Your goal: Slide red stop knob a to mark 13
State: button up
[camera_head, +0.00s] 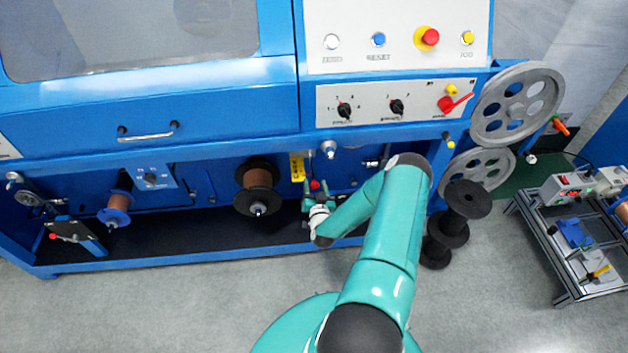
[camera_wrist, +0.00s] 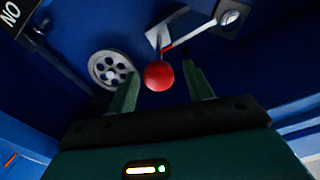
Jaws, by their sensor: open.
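The red stop knob (camera_wrist: 158,75) is a round red ball in the wrist view. A thin light arm with a red edge runs from it up and right to a pale round pivot. My gripper (camera_wrist: 157,78) is open, with one green finger on each side of the knob; I cannot tell whether either touches it. In the head view the knob (camera_head: 315,184) is a small red dot just beyond my gripper (camera_head: 312,190), low on the blue machine. No scale or mark 13 can be read in either view.
A grey pulley wheel (camera_wrist: 110,69) sits left of the knob in the wrist view. A copper wire spool (camera_head: 257,188) with black flanges is left of my gripper in the head view. A yellow label (camera_head: 297,168) is close by.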

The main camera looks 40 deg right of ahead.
jog(key=shift+x, duration=1.45)
grip_shut()
jog(key=shift+x, duration=2.5)
jog(key=shift+f, duration=0.1)
grip_release()
